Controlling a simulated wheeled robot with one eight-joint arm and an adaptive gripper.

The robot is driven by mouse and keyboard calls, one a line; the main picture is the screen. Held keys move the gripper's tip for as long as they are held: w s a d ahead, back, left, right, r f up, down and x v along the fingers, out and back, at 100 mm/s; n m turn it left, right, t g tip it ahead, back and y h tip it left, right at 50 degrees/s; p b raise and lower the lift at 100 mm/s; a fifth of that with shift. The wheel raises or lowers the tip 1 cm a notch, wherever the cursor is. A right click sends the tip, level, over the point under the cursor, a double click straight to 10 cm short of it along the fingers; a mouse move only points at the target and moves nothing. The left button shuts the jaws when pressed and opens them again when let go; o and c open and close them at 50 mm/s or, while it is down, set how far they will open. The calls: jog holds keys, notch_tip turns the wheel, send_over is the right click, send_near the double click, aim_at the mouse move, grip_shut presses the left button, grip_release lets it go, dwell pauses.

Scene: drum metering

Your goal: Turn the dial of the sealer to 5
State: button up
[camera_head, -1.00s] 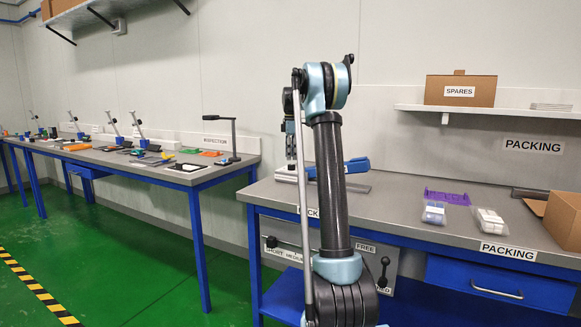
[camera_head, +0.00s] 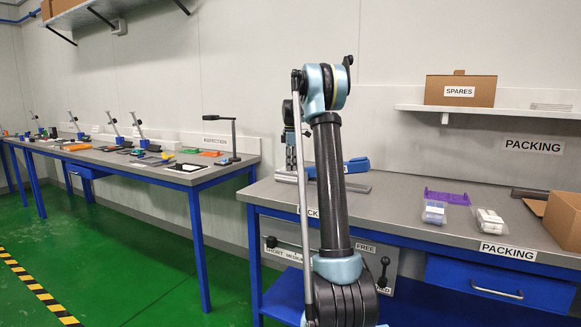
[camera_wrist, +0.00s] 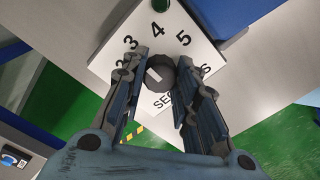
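The sealer's dial (camera_wrist: 160,73) is a dark round knob with a pale mark on its left part. It sits on a white plate (camera_wrist: 104,68) printed with 2, 3, 4 and 5. In the wrist view the mark lies on the side of the low numbers, away from the 5; its exact reading is unclear. My gripper (camera_wrist: 170,76) has one finger on each side of the dial, close to it; I cannot tell whether both touch. In the head view the sealer's blue lever (camera_head: 357,165) shows behind my arm; the dial and my gripper are hidden there.
The packing bench (camera_head: 400,205) carries a purple tray (camera_head: 446,197), small bags and an open cardboard box (camera_head: 563,218) to the right. A second bench (camera_head: 150,172) with several tools stands at the left. Green floor lies clear between the benches and the striped line.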

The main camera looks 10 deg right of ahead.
jog(key=shift+w+m, duration=0.2)
jog(key=shift+m, duration=0.2)
jog(key=m, duration=0.3)
jog(key=shift+r, duration=0.1)
jog(key=m, duration=0.4)
jog(key=shift+m, duration=0.3)
jog(key=m, duration=0.4)
jog(key=shift+d, duration=0.1)
jog(key=shift+m, duration=1.8)
jog(key=o, duration=1.1)
